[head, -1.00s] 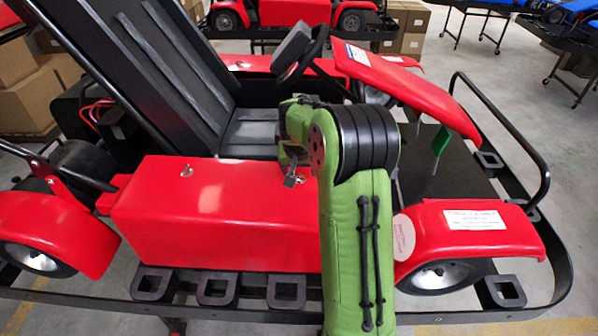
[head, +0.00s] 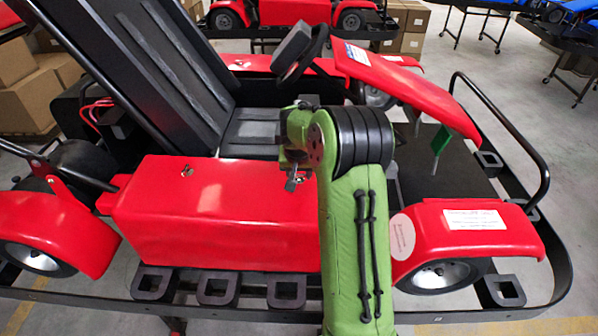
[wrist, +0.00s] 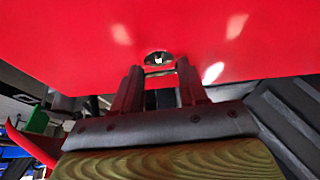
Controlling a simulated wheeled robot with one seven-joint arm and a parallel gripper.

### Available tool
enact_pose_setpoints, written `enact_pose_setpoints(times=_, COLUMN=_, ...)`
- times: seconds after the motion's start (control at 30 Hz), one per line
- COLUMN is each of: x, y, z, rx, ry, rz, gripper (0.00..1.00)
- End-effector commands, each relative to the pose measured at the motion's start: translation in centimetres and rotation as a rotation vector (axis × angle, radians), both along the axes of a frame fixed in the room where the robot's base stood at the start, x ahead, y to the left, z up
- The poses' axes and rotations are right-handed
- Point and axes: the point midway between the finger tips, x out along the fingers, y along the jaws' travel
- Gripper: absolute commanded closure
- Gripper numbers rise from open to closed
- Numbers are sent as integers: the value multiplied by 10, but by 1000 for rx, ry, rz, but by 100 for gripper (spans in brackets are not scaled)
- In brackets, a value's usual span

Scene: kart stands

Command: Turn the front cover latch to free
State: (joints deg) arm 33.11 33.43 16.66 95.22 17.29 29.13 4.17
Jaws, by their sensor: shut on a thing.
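The red side cover (head: 215,225) of the kart lies along the near side and also fills the top of the wrist view (wrist: 60,40). The front cover latch (wrist: 158,57) is a small metal piece in a dark round seat on the cover. My gripper (wrist: 159,68) is at this latch, its two fingers shut on it. In the head view, my gripper (head: 294,182) is over the front end of the cover and hides the latch. The latch's turn angle is hard to tell. A second, rear latch (head: 187,171) shows on the cover's top.
The black seat (head: 250,130) and steering wheel (head: 303,55) stand behind the cover. A red front fender (head: 470,228) is to the right. The black stand rail (head: 430,317) runs along the front.

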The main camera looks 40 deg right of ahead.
Motion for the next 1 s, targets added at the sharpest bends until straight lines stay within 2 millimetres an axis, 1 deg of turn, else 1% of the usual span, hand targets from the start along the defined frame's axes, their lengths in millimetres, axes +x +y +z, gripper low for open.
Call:
enact_pose_setpoints(times=0.17, x=0, y=-1, z=0, rx=0, ry=-1, rz=50, gripper=88)
enact_pose_setpoints(times=0.37, x=-1, y=-3, z=0, rx=-1, ry=-2, rz=175, gripper=88)
enact_pose_setpoints(times=1.0, x=-2, y=-8, z=1, rx=-1, ry=-1, rz=777, gripper=88)
